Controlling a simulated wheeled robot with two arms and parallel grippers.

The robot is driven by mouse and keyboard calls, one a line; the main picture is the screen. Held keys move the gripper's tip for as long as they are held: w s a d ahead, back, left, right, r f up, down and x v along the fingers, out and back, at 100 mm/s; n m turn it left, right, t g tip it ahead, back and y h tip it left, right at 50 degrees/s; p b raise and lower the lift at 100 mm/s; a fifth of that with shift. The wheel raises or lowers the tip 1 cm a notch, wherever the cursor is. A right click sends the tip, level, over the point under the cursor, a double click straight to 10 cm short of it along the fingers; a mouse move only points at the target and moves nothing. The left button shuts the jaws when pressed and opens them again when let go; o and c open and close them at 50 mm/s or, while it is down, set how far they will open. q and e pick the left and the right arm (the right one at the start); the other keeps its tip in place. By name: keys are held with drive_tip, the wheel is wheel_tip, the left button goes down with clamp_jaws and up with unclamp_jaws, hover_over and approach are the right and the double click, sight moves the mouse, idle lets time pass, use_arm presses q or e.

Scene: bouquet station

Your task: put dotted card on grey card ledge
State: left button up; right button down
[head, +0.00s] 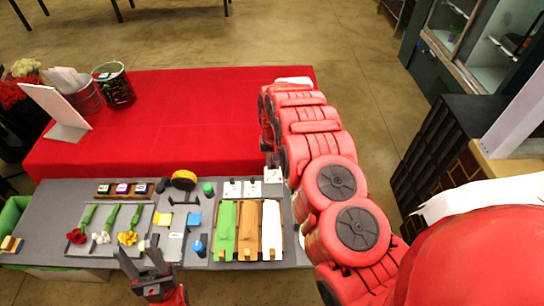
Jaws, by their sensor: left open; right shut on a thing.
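My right gripper (269,158) is mostly hidden by its own red arm and points down over the back edge of the grey table. It is shut on a small white card (273,175), whose marking is too small to read, so I cannot confirm dots. Two similar white cards (232,189) (251,188) stand to its left, with small dark marks. My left gripper (152,270) is open and empty at the table's front edge. I cannot pick out the grey card ledge for certain.

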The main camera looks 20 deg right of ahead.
sight(273, 170)
wheel_tip(273, 170, down, 7)
drive_tip(key=b, duration=0.4)
drive_tip(key=shift+f, duration=0.2)
drive_tip(key=shift+f+b, duration=0.3)
drive_tip(key=shift+f, duration=0.1)
drive_tip(key=shift+f, duration=0.3)
idle(0.7)
drive_tip(key=shift+c, duration=1.5)
unclamp_jaws()
drive_tip(key=shift+r+p, duration=0.9)
drive_tip(key=shift+r, duration=1.45)
drive_tip(key=shift+r+p, duration=0.45)
drive_tip(key=shift+r, duration=0.8)
